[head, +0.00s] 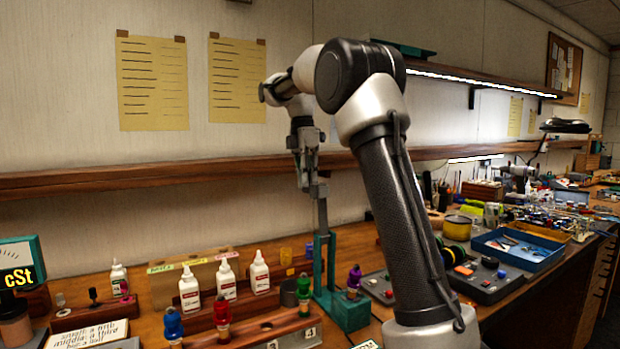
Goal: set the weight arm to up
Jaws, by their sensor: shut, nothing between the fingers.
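A teal stand (345,312) with an upright post is on the bench, right of the white bottles. A thin grey bar (321,212), which looks like the weight arm, rises nearly vertical from the top of the post. A small grey block (318,190) is at its upper end. My gripper (304,182) points down, shut and empty, at the left of the bar's upper end. I cannot tell whether it touches the bar or block. My own arm passes just right of the stand.
White bottles (226,280) stand in wooden racks left of the stand. Red and blue stoppered bottles (222,312) are in front. A wooden shelf edge (130,178) runs along the wall behind. A grey tray (490,275) and a blue tray (520,248) lie to the right.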

